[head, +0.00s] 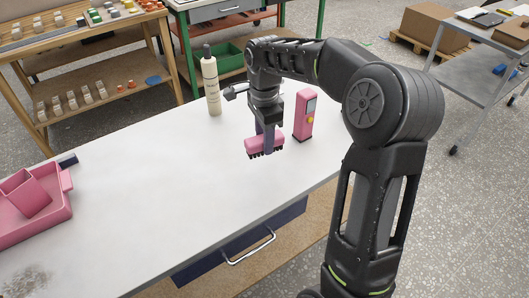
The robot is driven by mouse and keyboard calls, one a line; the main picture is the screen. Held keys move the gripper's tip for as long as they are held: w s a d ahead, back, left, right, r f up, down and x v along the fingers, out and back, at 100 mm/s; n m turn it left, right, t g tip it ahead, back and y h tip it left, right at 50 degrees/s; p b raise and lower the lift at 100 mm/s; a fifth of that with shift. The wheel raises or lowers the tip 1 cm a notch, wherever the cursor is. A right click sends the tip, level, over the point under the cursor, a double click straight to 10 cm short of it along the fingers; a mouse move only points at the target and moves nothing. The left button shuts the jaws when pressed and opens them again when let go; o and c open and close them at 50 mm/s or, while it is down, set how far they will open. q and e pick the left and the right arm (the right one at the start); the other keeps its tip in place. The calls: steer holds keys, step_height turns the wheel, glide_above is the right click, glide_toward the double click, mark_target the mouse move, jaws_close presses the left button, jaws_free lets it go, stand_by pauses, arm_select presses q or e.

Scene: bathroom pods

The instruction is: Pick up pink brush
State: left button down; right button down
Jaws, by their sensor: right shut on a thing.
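The pink brush (252,145) has dark bristles along its lower side. It is at the right part of the white table, and I cannot tell whether the bristles touch the tabletop. My right gripper (269,146) points down from above and is shut on the brush, with its fingers covering part of the brush's body. My left gripper is not in view.
A pink dispenser-like box (304,116) stands close to the right of the brush. A cream bottle (211,82) stands behind, to the left. A pink tray (62,206) is at the table's left edge. The middle of the white table (160,180) is clear.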

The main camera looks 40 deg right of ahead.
steer(key=shift+r, duration=1.6)
steer(key=c, duration=1.4)
jaws_free()
steer(key=shift+c, duration=0.2)
steer(key=c, duration=0.7)
